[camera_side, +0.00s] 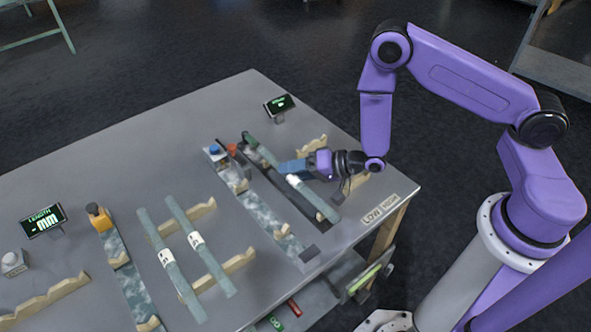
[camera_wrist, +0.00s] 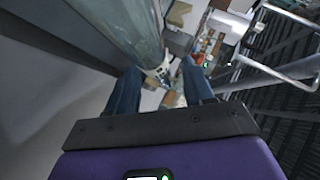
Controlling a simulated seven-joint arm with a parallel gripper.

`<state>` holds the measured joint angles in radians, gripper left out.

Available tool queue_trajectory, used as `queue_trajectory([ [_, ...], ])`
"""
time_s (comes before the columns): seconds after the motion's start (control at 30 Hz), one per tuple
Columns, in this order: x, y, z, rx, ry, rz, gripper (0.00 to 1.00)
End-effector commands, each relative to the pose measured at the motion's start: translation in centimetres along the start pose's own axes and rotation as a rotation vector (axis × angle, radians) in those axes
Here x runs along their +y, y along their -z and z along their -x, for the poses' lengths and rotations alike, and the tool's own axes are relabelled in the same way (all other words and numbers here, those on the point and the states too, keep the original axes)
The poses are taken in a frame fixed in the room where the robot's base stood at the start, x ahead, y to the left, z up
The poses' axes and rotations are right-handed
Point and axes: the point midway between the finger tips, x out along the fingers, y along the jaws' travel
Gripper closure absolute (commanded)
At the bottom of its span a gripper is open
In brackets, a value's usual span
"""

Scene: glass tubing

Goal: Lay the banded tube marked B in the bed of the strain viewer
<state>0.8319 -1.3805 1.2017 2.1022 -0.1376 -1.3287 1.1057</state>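A grey-green tube with a white band (camera_side: 293,181) lies lengthwise along a dark, narrow bed (camera_side: 326,212) right of the table's middle, which looks like the strain viewer. I cannot read its mark. My gripper (camera_side: 283,170) is low over this tube, beside its white band. In the wrist view a tube (camera_wrist: 125,30) runs from the top toward the space between my fingers (camera_wrist: 160,75). The fingers are apart, with a gap on the right, and do not look closed on it. Two other tubes with white labels, a left one (camera_side: 158,240) and a right one (camera_side: 210,262), lie side by side at the middle left.
Wooden notched rests (camera_side: 238,261) support the two left tubes. A long bed with a blue knob (camera_side: 214,150) stands left of the dark bed. An orange-topped fixture (camera_side: 97,213) and a length display (camera_side: 43,221) are at the left. LOW and HIGH labels (camera_side: 381,209) mark the right edge.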

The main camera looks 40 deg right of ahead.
Motion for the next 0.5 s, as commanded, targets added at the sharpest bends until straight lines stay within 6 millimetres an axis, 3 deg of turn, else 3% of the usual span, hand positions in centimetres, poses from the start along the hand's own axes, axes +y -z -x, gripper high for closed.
queue_trajectory([
  [0.5, -1.1, 0.5, 0.8, 0.0, -0.002, 0.0, 0.48],
])
